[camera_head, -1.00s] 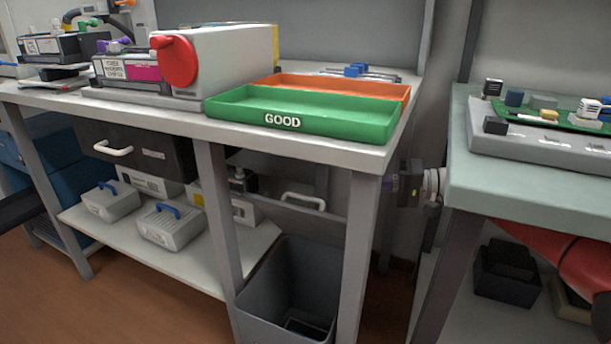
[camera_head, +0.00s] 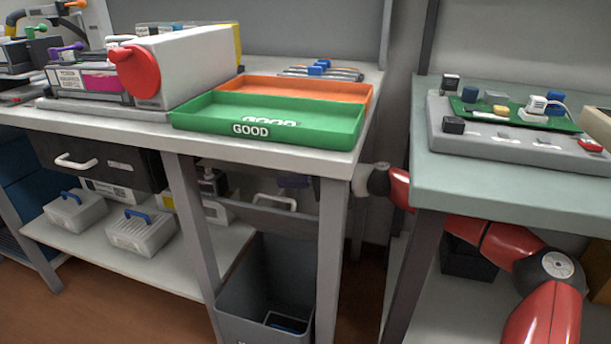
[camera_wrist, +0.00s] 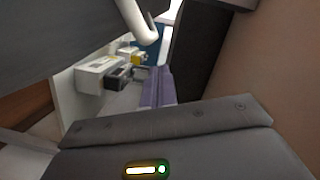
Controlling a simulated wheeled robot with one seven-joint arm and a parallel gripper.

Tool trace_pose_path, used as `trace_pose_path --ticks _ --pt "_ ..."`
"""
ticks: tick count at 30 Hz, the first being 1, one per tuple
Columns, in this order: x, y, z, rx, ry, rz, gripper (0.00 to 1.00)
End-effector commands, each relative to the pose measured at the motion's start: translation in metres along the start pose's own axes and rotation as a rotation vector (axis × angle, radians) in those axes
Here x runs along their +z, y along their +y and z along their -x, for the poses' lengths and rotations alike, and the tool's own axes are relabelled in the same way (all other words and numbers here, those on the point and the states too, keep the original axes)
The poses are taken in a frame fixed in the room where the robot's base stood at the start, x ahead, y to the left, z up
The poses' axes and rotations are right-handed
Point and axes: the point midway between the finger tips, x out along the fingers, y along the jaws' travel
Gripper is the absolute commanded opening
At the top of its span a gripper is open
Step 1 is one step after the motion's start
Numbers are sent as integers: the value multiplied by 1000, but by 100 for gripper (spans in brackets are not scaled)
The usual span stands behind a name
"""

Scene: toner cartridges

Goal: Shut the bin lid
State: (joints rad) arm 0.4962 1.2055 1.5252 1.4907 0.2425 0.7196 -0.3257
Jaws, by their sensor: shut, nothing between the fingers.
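The grey bin (camera_head: 232,318) stands open under the workbench, between its legs. Its lid (camera_head: 262,218) is raised at the back of the bin, with a pale handle (camera_head: 275,202) near its top edge. In the wrist view the lid (camera_wrist: 45,35) seems to be the dark panel at upper left, with the white handle (camera_wrist: 137,20) at the top. My gripper (camera_wrist: 158,72) shows there with its fingers together and empty, below the handle in the picture. Contact with the lid cannot be told.
That bench leg (camera_head: 330,260) stands close to my wrist. A green tray (camera_head: 270,145) marked GOOD sits on the bench above. A dark drawer (camera_head: 115,168) and white cases (camera_head: 140,232) are to the left. A second table (camera_head: 490,185) stands at right over my arm.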

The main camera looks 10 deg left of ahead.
Motion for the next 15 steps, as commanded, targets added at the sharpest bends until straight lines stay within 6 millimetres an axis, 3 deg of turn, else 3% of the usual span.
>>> trace_pose_path --ticks 6,15 --pt "19 0 -5 -1 -1 0 0" --pt "21 0 -5 -1 0 0 0"
